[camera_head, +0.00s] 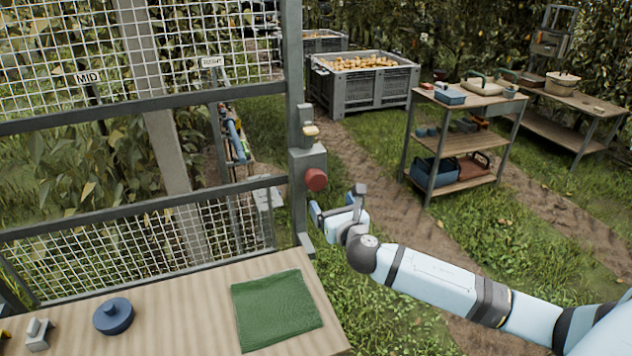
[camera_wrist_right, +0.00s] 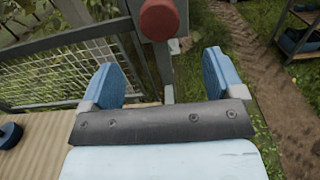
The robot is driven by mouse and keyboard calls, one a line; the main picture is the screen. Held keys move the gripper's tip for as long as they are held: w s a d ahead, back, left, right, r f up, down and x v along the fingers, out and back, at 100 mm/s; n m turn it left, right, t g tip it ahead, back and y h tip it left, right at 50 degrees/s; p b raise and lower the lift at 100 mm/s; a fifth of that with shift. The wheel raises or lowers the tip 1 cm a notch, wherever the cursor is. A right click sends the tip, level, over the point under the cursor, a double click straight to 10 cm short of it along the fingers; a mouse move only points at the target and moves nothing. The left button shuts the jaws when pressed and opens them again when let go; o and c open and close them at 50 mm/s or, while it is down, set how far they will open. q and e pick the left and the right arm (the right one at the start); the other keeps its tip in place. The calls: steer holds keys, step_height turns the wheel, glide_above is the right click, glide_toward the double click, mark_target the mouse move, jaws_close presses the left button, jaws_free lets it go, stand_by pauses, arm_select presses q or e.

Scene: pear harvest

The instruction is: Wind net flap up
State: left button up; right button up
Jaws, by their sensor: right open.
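A grey metal frame with white mesh stands at the left in the head view. It has an upper mesh panel (camera_head: 225,45) and a lower mesh panel (camera_head: 140,240), with an open gap between. I cannot tell which mesh is the flap. A red round knob (camera_head: 316,179) sits on a grey box (camera_head: 307,160) on the frame's right post. It also shows at the top of the right wrist view (camera_wrist_right: 159,18). My right gripper (camera_head: 338,203) is open and empty, just below and right of the knob, apart from it. Its blue fingers (camera_wrist_right: 160,80) show in the wrist view. My left gripper is out of view.
A wooden table (camera_head: 190,300) in front holds a green cloth (camera_head: 276,310) and a blue round lidded object (camera_head: 113,316). A shelf cart (camera_head: 460,145) and a grey crate of fruit (camera_head: 362,85) stand behind on the right. Grass and a dirt path lie between.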

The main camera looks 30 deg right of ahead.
mark_target(318, 183)
steer(key=x, duration=1.1)
steer(key=shift+w+r+p, duration=0.1)
steer(key=shift+w+p, duration=0.15)
steer(key=shift+p, duration=0.15)
steer(key=shift+c, duration=0.2)
steer(key=c, duration=0.9)
